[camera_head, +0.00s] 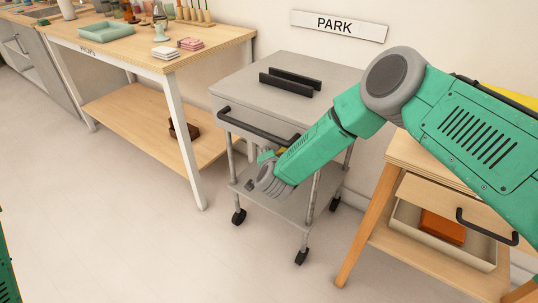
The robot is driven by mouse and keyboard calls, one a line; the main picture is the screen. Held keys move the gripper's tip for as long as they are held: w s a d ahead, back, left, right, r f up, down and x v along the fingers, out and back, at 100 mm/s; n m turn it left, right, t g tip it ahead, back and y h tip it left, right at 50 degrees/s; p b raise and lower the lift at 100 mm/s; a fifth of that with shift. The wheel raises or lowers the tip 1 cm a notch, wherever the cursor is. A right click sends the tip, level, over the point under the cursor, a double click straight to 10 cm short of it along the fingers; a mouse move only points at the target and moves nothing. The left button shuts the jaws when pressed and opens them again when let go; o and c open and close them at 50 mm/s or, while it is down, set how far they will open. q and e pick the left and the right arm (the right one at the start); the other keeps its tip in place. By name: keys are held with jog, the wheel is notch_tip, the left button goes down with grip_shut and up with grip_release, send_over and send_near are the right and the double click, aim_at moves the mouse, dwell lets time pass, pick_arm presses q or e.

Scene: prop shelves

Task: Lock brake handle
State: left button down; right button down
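A grey wheeled cart (235,93) stands against the wall under a sign reading PARK. A black push handle (255,126) runs along its front edge. A small yellow piece (283,150) shows just under the handle's right end, mostly covered by my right arm; I cannot tell whether it is the brake handle. My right gripper (262,178) is in front of the cart, below the handle and over the lower shelf. Its fingers are small and partly hidden by the wrist, so its opening is unclear. My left gripper is out of view.
A wooden table (140,48) with props stands to the left. A wooden stand with a drawer (440,200) and an orange box (442,228) is at the right. Two black rails (290,83) sit on the cart top. The floor in front is clear.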

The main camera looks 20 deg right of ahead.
jog(key=shift+s+a+f, duration=0.1)
jog(key=shift+f, duration=0.05)
jog(key=c, duration=1.8)
grip_release()
jog(key=shift+o, duration=0.2)
jog(key=v, duration=1.1)
jog(key=shift+s+a, duration=0.15)
jog(key=shift+s, duration=0.15)
